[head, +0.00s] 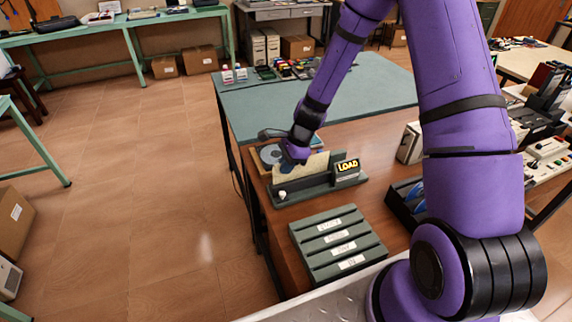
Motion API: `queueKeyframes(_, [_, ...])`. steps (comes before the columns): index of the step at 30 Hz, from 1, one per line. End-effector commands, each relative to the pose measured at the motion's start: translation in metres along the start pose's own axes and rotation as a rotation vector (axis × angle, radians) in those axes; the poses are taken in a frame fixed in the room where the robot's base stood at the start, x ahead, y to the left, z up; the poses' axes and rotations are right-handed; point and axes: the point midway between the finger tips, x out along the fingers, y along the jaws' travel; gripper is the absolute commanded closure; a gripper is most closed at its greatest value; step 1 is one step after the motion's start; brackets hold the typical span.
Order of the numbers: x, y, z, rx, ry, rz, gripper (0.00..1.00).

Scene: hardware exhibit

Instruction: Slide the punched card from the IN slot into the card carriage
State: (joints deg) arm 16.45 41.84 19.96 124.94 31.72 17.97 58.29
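The cream punched card (300,170) stands upright on its long edge at the dark green card carriage (322,188), left of the lit LOAD display. My gripper (296,156) is at the card's top edge, pointing down, and appears shut on it. The fingertips are small and partly hidden. I cannot tell whether the card's lower edge is fully seated in the carriage. The grey-green slotted rack (306,236) lies in front of the carriage, with several labelled slots. No card shows in its slots, and the labels are too small to read surely.
A wooden box with a grey disc (269,154) sits just behind the carriage. A dark tray with blue items (408,203) and a light box (411,143) are to the right. The green mat (245,105) behind has clear room, with small bottles and items at its far edge.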

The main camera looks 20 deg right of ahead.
Motion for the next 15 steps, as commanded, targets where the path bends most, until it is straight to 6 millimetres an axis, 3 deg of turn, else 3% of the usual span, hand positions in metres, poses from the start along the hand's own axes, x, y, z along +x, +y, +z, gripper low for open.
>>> queueKeyframes(15, [0.019, 0.000, -0.008, 0.000, 0.000, 0.000, 1.00])
